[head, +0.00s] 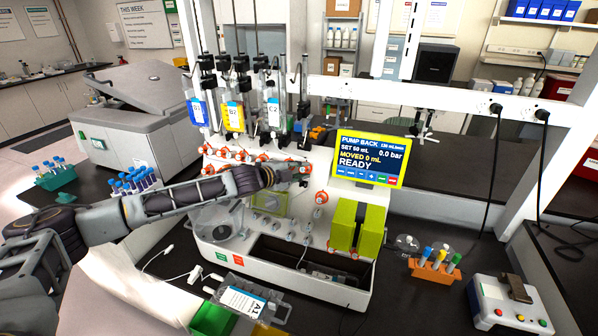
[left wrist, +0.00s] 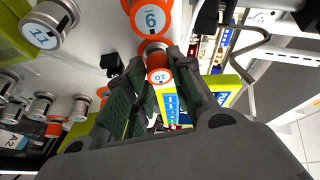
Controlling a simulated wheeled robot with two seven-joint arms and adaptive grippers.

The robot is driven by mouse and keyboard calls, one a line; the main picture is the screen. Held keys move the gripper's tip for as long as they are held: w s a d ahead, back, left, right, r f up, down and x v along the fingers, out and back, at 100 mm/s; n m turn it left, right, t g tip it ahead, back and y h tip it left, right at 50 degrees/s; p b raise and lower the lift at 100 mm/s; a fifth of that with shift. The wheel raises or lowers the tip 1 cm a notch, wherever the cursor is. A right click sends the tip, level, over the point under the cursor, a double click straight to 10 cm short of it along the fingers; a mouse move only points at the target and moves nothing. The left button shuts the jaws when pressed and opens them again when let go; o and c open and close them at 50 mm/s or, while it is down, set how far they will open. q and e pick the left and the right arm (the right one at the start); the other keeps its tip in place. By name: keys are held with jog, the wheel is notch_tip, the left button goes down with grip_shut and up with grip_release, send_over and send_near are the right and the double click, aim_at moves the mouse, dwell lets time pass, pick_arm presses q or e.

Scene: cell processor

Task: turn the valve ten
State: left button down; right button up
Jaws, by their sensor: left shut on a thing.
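Valve ten (left wrist: 159,76) has an orange ring and a round blue-and-white label that reads 10, upside down in the left wrist view. My left gripper (left wrist: 158,62) has one dark finger on each side of it and is shut on it. In the head view my left gripper (head: 290,173) reaches in from the left to the right end of the upper valve row on the white cell processor (head: 323,268). There the gripper partly hides the valve. My right gripper does not show in either view.
An orange-ringed valve (left wrist: 152,18) and valve 11 (left wrist: 47,27) sit close by. The screen (head: 369,158) reads READY, 0 mL moved. Fluid bags (head: 233,117) hang above the valves. A green pump block (head: 357,228), an orange tube rack (head: 432,271) and a button box (head: 509,306) stand right.

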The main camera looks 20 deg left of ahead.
pick_arm(q)
jog(key=c, duration=1.2)
grip_release()
jog(key=shift+c, duration=0.2)
jog(key=v, duration=1.2)
